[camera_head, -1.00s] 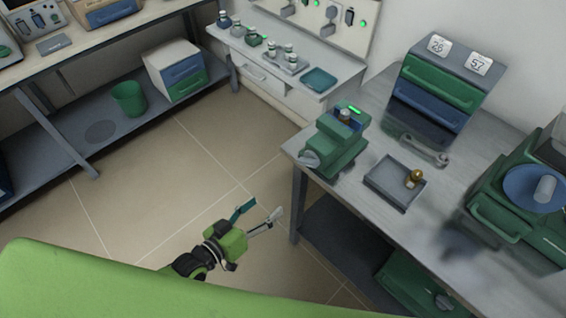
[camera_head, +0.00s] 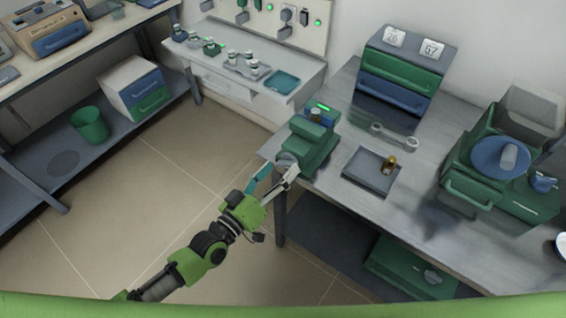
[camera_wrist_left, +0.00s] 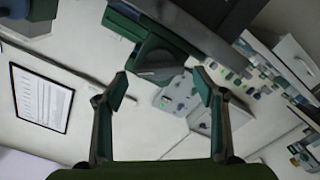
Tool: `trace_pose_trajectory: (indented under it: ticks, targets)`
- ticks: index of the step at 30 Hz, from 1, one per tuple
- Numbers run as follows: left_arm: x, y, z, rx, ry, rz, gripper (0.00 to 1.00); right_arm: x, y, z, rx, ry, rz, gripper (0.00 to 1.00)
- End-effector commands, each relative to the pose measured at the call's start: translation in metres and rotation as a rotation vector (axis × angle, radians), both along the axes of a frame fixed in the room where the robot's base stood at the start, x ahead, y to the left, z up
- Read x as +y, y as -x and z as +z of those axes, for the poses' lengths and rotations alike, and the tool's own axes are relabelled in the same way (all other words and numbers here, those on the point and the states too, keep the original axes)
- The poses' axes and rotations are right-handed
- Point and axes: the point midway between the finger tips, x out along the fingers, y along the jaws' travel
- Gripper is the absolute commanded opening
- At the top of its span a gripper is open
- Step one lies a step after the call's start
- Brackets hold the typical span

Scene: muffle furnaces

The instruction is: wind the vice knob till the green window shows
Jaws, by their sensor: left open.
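The green vice (camera_head: 308,148) sits at the left corner of the grey workbench. Its grey knob (camera_head: 287,161) is on the side facing my left arm. A bright green strip (camera_head: 323,107) shows at the vice's far end; I cannot tell whether it is the window. My left gripper (camera_head: 275,180) is open and empty, its fingertips just short of the knob. In the left wrist view the knob (camera_wrist_left: 158,70) shows between and beyond the spread fingers (camera_wrist_left: 162,88), apart from them by the look of it. My right gripper is not in view.
A grey tray (camera_head: 371,171) with a small brass piece (camera_head: 389,164) lies right of the vice. A wrench (camera_head: 394,136) lies behind it, before a drawer unit (camera_head: 402,75). A green machine (camera_head: 500,160) stands farther right. The floor left of the bench is clear.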

Motion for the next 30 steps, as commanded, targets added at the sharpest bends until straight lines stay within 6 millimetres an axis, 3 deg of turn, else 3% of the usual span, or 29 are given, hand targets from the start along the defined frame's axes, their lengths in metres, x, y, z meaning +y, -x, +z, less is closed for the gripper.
trace_pose_trajectory:
  ticks: [6, 16, 21, 30]
  targets:
    - [-0.013, -0.018, 0.0, 0.0, 0.0, 0.001, 0.64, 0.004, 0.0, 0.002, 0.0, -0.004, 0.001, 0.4]
    - [-0.015, -0.021, -0.001, 0.0, 0.0, 0.001, 0.64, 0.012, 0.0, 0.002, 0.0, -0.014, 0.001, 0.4]
    - [-0.015, -0.021, -0.001, 0.0, 0.0, 0.001, 0.25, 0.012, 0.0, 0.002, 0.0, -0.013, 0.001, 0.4]
    - [-0.015, -0.02, 0.001, -0.061, -0.086, 0.002, 0.25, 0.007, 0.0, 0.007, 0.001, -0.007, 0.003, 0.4]
